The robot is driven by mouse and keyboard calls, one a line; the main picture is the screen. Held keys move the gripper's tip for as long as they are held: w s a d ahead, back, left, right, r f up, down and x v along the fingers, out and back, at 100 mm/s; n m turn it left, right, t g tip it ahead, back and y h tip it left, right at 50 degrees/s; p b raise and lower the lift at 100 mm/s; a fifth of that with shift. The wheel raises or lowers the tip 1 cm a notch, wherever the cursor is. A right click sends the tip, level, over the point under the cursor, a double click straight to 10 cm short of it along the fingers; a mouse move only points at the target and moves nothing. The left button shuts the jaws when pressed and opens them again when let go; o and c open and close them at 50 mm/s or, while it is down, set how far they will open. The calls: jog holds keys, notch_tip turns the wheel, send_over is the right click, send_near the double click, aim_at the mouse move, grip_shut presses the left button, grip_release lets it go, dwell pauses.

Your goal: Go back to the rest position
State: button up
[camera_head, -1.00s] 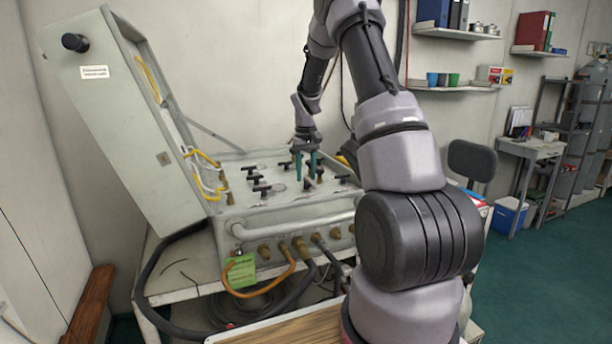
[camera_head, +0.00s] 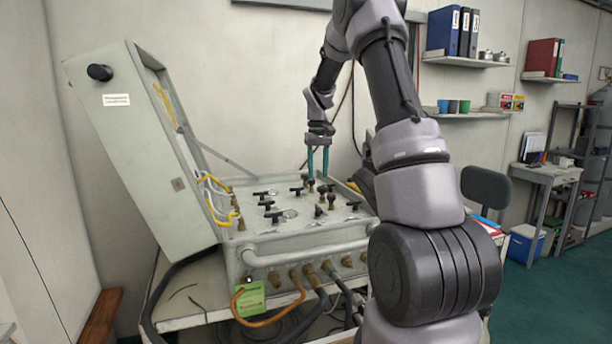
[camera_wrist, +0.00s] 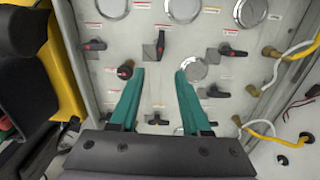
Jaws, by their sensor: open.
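My gripper (camera_head: 318,162) is above the back right part of the diver air panel (camera_head: 262,241), pointing down. Its two green fingers are apart with nothing between them. In the wrist view my gripper (camera_wrist: 160,78) is also open, with the panel face (camera_wrist: 155,85) behind the fingers. Several black-handled valves (camera_head: 275,214) stand on the panel below it. In the wrist view a valve with a dark knob (camera_wrist: 124,72) is close beside the left finger, and a round gauge (camera_wrist: 194,68) shows near the right fingertip. I cannot tell the exact height above the valves.
The panel's open lid (camera_head: 140,150) leans up at the left, with yellow hoses (camera_head: 218,190) beside it. Wall shelves (camera_head: 465,62) hold binders at the right. In the wrist view a yellow and black object (camera_wrist: 55,75) stands at the left. Air above the panel is clear.

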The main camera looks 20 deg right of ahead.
jog(key=s+a+r+m+t, duration=0.2)
jog(key=s+a+r+t, duration=0.35)
jog(key=s+r, duration=0.9)
jog(key=s+a+t+y, duration=0.1)
jog(key=s+a, duration=0.2)
jog(key=s, duration=0.6)
jog(key=s+a+r+m+y, duration=0.1)
jog(key=s+a, duration=0.2)
jog(key=s, duration=0.6)
jog(key=shift+s+a+r+m+t, duration=0.15)
jog(key=shift+s+a+m+t, duration=0.15)
jog(key=shift+a+t, duration=0.05)
